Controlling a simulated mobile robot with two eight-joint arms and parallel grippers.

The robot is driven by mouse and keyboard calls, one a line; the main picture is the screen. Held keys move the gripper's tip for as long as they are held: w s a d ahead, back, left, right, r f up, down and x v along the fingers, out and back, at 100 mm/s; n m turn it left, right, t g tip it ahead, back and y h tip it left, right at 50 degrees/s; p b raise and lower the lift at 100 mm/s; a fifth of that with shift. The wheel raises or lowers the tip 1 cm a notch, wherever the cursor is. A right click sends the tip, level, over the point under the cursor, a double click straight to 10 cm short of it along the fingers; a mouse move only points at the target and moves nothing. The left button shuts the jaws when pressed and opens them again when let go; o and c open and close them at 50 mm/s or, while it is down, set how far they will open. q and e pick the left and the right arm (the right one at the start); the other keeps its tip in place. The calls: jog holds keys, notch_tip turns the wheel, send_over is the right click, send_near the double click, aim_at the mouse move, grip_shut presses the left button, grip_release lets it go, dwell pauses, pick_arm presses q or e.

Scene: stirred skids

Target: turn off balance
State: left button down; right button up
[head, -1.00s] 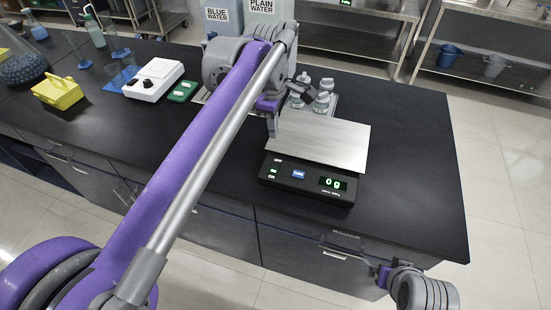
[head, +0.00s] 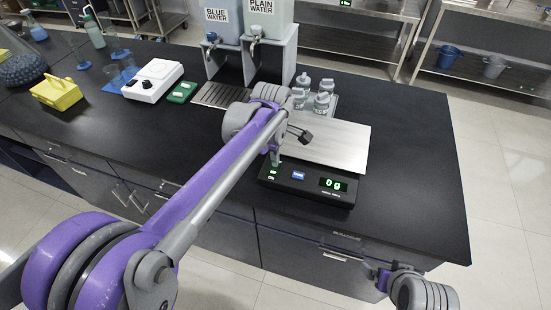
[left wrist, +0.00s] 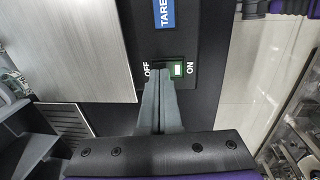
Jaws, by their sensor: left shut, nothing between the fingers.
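The black balance (head: 310,190) has a bare silver pan (head: 335,148) and a lit green display (head: 333,184) reading "0 g". Whether the tips touch the switch I cannot tell. My right gripper (head: 378,272) is low at the bench's front edge, its fingers too small to read.
Several metal weights (head: 313,95) stand behind the pan. Blue and plain water tanks (head: 222,20) stand at the back on a grey stand. A white device (head: 153,78), a green block (head: 181,92) and a yellow container (head: 56,93) are left. The bench's right side is clear.

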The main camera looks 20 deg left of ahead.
pick_arm(q)
jog(key=shift+f, duration=0.35)
jog(key=shift+w+f, duration=0.15)
jog(key=shift+f, duration=0.15)
jog(key=shift+s, duration=0.2)
